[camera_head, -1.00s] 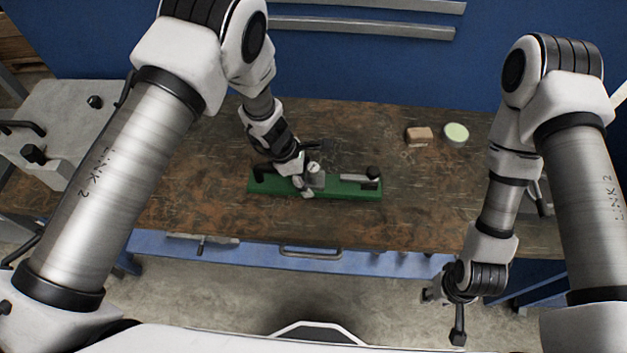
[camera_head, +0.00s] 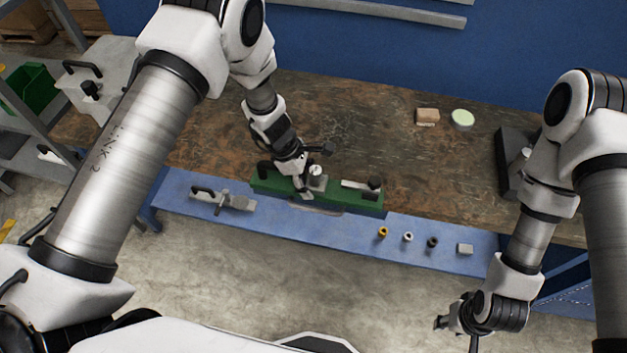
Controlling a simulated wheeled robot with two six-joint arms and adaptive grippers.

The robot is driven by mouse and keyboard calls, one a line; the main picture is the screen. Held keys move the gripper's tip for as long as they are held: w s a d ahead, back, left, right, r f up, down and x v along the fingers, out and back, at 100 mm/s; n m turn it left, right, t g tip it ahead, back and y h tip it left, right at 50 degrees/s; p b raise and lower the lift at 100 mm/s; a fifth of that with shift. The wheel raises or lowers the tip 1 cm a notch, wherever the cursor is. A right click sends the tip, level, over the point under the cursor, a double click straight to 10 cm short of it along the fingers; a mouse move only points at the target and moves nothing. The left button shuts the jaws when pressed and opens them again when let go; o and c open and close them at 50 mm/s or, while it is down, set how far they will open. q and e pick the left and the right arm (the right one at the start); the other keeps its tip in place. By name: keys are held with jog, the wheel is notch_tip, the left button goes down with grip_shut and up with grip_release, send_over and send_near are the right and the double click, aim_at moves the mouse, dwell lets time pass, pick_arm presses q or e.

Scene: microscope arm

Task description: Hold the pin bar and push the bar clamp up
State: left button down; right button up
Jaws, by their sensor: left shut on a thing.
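A long green bar (camera_head: 345,199) carries a black knob at its left end, a metal strip (camera_head: 357,184) and a black knob (camera_head: 375,183) at its right end. I cannot tell for sure which part is the pin bar and which the bar clamp. My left gripper (camera_head: 306,192) is shut on a metal part at the middle of the bar, and its fingers partly hide that part. The bar overlaps the bench's front edge; I cannot tell whether it is lifted. My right gripper (camera_head: 457,334) is open and empty, low in front of the bench.
The brown bench (camera_head: 370,150) holds a tan block (camera_head: 428,116) and a pale round disc (camera_head: 462,118) at the back. The middle bench is clear.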

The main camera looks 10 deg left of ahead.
aim_at(319, 153)
pick_arm(q)
jog(key=shift+w+f, duration=0.1)
jog(key=shift+w, duration=0.4)
jog(key=shift+w+f, duration=0.2)
jog(key=shift+w, duration=0.7)
jog(key=shift+w+f, duration=0.15)
jog(key=shift+w, duration=0.2)
jog(key=shift+w+f, duration=0.15)
jog(key=shift+w, duration=0.75)
jog(key=shift+w+a+f+b, duration=0.1)
jog(key=shift+w+f+b, duration=0.1)
jog(key=shift+w+b, duration=0.45)
jog(key=shift+w+f+b, duration=0.15)
jog(key=shift+w+b, duration=0.25)
jog(key=shift+w, duration=0.3)
jog(key=w+b, duration=0.1)
jog(key=w+f+b, duration=0.1)
jog(key=w+b, duration=0.1)
jog(key=shift+w+a, duration=0.1)
jog(key=w+b, duration=0.4)
jog(key=b, duration=0.1)
jog(key=shift+w+f, duration=0.2)
jog(key=shift+f, duration=0.2)
jog(key=shift+w, duration=0.15)
jog(key=shift+r, duration=0.1)
jog(key=shift+f+b, duration=0.7)
jog(key=shift+f, duration=0.05)
